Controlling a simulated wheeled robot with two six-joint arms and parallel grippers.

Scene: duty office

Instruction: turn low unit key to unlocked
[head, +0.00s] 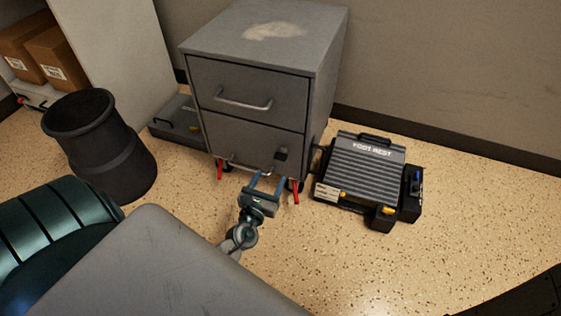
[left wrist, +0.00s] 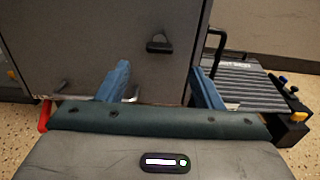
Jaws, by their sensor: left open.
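The low unit (head: 250,92) is a grey two-drawer metal cabinet at the upper middle of the head view. A small dark key or lock piece (head: 281,154) sits at the right side of its lower drawer front. The key also shows in the left wrist view (left wrist: 159,43), ahead of and between the blue fingers. My left gripper (head: 268,180) is open and empty, in front of and below the key, apart from it. The key's exact turn position is too small to tell. My right gripper is not in view.
A ridged foot rest (head: 362,168) stands close to the cabinet's right. A black bin (head: 98,145) stands to the left, with cardboard boxes (head: 48,50) behind it. Red pieces (head: 296,192) show by the cabinet's casters. The speckled floor in front is mostly clear.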

